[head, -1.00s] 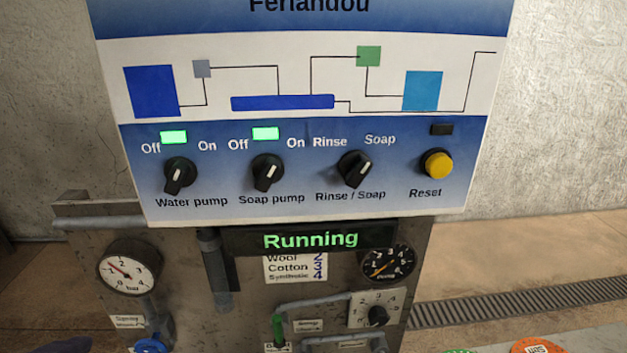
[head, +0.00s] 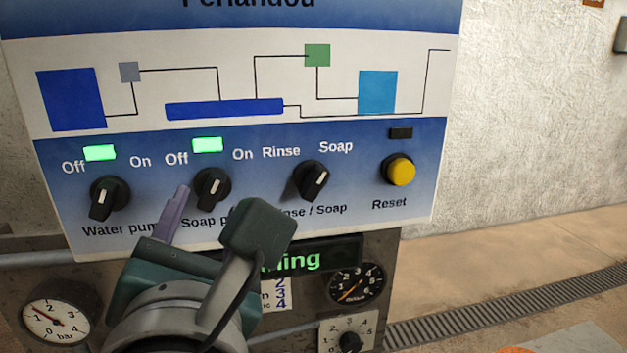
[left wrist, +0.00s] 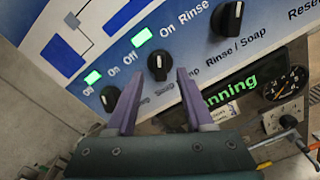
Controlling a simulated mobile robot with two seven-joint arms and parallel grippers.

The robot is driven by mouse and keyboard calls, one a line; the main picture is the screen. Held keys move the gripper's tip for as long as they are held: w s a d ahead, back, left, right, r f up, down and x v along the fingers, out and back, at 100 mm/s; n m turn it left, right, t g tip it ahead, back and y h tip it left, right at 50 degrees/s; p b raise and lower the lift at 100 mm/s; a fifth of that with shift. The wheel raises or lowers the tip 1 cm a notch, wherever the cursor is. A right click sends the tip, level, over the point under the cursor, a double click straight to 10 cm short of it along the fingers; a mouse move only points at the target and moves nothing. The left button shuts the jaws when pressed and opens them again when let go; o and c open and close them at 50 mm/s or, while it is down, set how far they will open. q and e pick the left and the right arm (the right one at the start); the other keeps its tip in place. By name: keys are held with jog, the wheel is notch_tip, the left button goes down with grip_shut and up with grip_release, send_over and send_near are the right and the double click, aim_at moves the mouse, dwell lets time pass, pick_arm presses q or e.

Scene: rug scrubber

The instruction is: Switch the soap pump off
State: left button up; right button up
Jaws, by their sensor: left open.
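The soap pump knob (head: 212,188) is a black rotary knob with a white line on the blue control panel. Its "Off" label is at upper left and "On" at upper right. Its white line is near upright, and the green lamp (head: 207,145) above it is lit. My left gripper (head: 207,208) is just below and in front of this knob, open and empty. In the left wrist view its two purple fingers (left wrist: 160,82) point at the soap pump knob (left wrist: 158,66), which appears between and just beyond their tips. Contact cannot be told. My right gripper is not in view.
The water pump knob (head: 109,198) is close on the left, under another lit lamp (head: 100,153). The rinse/soap knob (head: 311,180) and yellow reset button (head: 399,171) are to the right. Below are the "Running" display (head: 310,259) and gauges (head: 355,284).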

aim_at(212, 189)
pick_arm(q)
jog(key=shift+x, duration=1.35)
grip_shut()
